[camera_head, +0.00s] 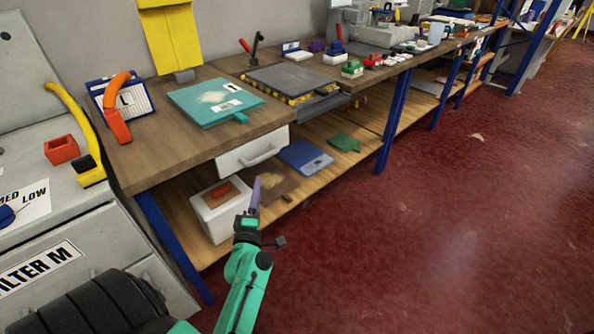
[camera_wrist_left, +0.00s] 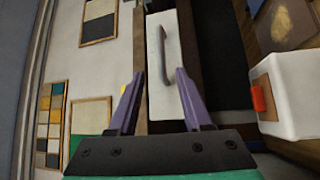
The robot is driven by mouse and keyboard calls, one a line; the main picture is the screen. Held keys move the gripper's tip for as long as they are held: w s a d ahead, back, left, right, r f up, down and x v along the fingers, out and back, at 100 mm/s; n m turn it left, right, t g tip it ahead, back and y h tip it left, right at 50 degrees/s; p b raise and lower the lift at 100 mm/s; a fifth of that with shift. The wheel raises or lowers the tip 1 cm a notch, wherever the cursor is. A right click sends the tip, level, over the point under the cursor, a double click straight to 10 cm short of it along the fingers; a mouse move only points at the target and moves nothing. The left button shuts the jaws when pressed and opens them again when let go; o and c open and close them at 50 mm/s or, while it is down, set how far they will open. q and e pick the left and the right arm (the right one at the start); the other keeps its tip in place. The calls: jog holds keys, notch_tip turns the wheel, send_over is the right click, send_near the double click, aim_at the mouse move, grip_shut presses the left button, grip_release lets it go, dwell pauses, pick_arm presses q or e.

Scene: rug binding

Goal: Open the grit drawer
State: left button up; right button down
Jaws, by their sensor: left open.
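The drawer under the near end of the workbench has a white front (camera_head: 232,161) with a grey bar handle (camera_head: 260,156). The front sits just below the bench top and looks shut. In the left wrist view the white front (camera_wrist_left: 168,102) stands ahead between my fingers, with its curved handle (camera_wrist_left: 164,55) beyond the fingertips. My left gripper (camera_head: 256,190) is below and in front of the drawer in the head view. Its purple fingers (camera_wrist_left: 156,88) are apart with nothing between them, and they appear clear of the handle. My right gripper is not in view.
A white bin (camera_head: 215,222) and flat mats, one blue (camera_head: 303,157), lie on the lower shelf near my left gripper. A blue bench leg (camera_head: 178,245) stands at the left. A teal board (camera_head: 205,112) lies on the bench. The red floor (camera_head: 440,220) at right is clear.

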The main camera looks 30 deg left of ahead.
aim_at(263, 156)
pick_arm(q)
jog(key=x, duration=1.4)
jog(key=shift+a+f, duration=0.15)
jog(key=shift+f, duration=0.05)
grip_shut()
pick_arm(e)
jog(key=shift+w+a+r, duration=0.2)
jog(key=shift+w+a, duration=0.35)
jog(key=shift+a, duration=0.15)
pick_arm(q)
jog(key=shift+s, duration=0.1)
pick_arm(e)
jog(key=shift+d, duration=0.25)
